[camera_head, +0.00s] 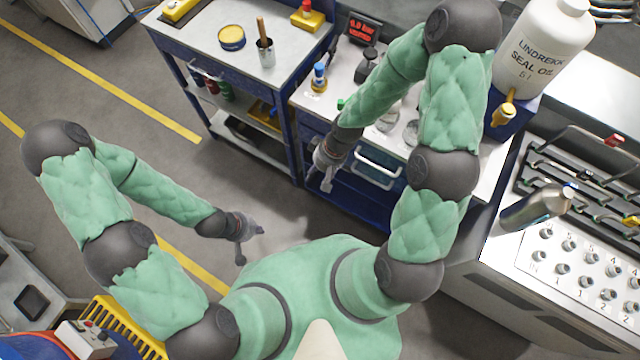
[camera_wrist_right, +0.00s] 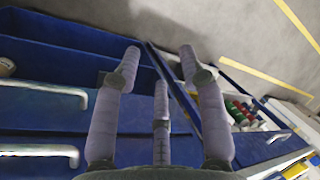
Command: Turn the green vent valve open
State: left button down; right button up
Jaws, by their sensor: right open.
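A small green part (camera_head: 340,103) shows on the workbench top, partly hidden by my right arm; I cannot tell whether it is the green vent valve. My right gripper (camera_head: 325,180) hangs in front of the blue cabinet below the bench top, lower in the picture than the green part and apart from it. In the right wrist view its fingers (camera_wrist_right: 160,62) are spread and empty, with blue drawers behind them. My left gripper (camera_head: 252,246) is over the floor, its fingers apart and empty.
A test panel (camera_head: 560,255) is at right. Open floor lies at left.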

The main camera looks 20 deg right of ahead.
pick_arm(q)
jog(key=shift+s, duration=0.45)
pick_arm(e)
jog(key=shift+s+a+f+m, duration=0.15)
jog(key=shift+s+f, duration=0.3)
jog(key=shift+s+a+f+m, duration=0.15)
jog(key=shift+s+f, duration=0.25)
jog(key=shift+s, duration=0.05)
